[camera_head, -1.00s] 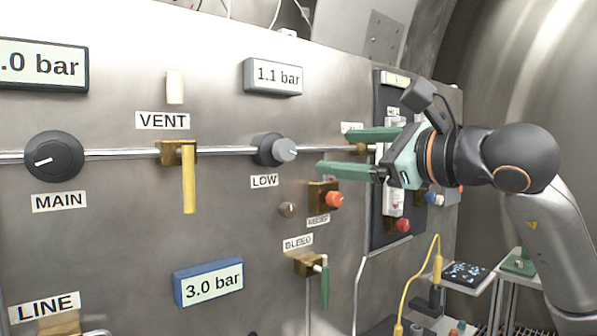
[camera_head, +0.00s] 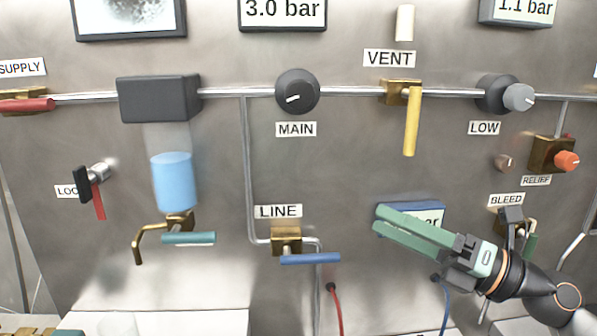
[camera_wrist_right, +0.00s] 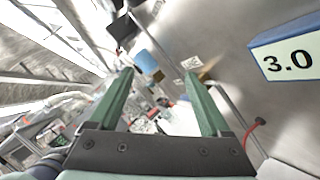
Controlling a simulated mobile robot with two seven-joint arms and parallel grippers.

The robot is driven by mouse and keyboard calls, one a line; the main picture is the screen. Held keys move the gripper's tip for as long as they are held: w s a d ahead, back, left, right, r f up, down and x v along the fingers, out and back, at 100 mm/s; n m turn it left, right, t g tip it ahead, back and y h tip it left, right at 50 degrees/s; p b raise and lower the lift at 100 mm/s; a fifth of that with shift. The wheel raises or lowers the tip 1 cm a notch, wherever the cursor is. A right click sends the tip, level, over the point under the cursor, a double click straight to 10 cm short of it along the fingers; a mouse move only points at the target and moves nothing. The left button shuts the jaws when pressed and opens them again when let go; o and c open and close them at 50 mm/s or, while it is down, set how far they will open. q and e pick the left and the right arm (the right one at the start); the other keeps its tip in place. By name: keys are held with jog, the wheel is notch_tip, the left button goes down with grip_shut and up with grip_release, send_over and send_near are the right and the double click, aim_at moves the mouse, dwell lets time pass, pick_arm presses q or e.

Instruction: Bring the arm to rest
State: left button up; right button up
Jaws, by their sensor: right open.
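My right gripper (camera_head: 377,222) comes in from the lower right in the head view. Its two green fingers point left, in front of the lower blue-framed display (camera_head: 428,207), and partly hide it. The fingers are open with nothing between them. In the right wrist view the two fingers (camera_wrist_right: 158,88) stand well apart and empty. The blue-framed display (camera_wrist_right: 290,58) reads 3.0 there, to the right of the fingers. My left gripper is not in view.
The BLEED valve (camera_head: 508,222) is close behind my right arm. A red hose (camera_head: 336,305) hangs below.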

jog(key=d+f+m+t+h+p, duration=0.3)
jog(key=f+m+h, duration=0.4)
jog(key=f+m, duration=0.65)
jog(key=d+f+m+t+h+p, duration=0.15)
jog(key=f+m+t+h, duration=0.4)
jog(key=f+m, duration=0.75)
jog(key=s+a+f+m+g+h+p, duration=0.1)
jog(key=s+f+m+g+h, duration=0.2)
jog(key=s+f+m+g, duration=0.6)
jog(key=s+f+m, duration=0.1)
jog(key=s+f, duration=0.9)
jog(key=shift+f, duration=0.25)
jog(key=shift+m+h, duration=0.25)
